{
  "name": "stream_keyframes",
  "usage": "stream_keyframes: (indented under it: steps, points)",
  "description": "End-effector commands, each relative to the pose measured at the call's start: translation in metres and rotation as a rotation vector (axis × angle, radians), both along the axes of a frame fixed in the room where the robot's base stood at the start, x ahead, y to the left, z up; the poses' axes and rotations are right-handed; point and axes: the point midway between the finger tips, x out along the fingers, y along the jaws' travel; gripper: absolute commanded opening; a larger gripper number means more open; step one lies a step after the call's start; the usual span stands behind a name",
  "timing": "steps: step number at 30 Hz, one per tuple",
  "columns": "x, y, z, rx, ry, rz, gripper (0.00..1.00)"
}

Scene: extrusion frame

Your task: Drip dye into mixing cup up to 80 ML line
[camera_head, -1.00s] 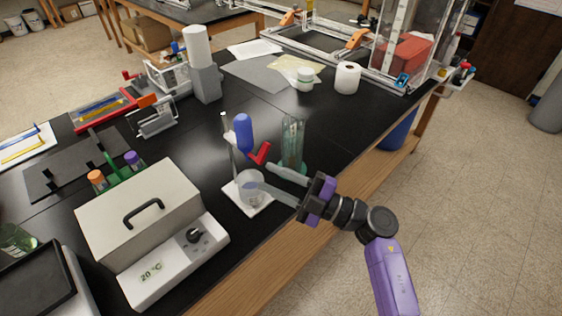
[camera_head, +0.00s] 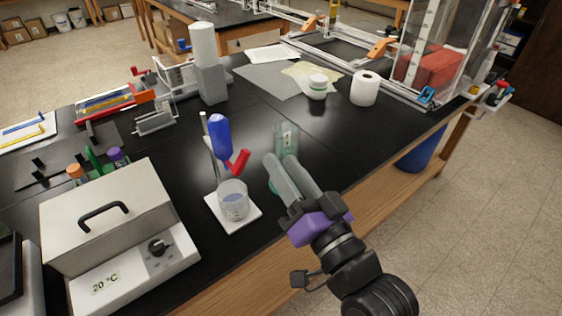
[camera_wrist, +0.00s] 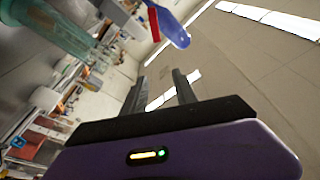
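The blue dye reservoir (camera_head: 221,135) hangs on a thin stand, with a red valve lever (camera_head: 238,162) sticking out low on its right. The clear mixing cup (camera_head: 233,200) stands upright below it on the white stand base (camera_head: 250,214). The wrist view also shows the blue reservoir (camera_wrist: 172,28) and red lever (camera_wrist: 153,23) beyond the parted fingers (camera_wrist: 160,82).
A greenish glass cylinder (camera_head: 287,137) stands just behind my fingertips; contact cannot be told. A bath box with a 20 °C display (camera_head: 105,283) sits at the left.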

Motion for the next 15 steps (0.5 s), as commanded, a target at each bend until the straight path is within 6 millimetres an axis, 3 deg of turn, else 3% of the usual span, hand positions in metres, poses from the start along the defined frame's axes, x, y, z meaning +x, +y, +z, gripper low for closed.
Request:
stream_keyframes:
  steps: [3, 7, 15]
  points:
    - [-0.012, 0.019, -0.014, 0.002, 0.106, 0.102, 0.35]
    - [-0.018, 0.031, -0.029, -0.024, 0.168, 0.155, 0.35]
    - [0.002, 0.046, -0.031, -0.042, 0.174, 0.159, 0.35]
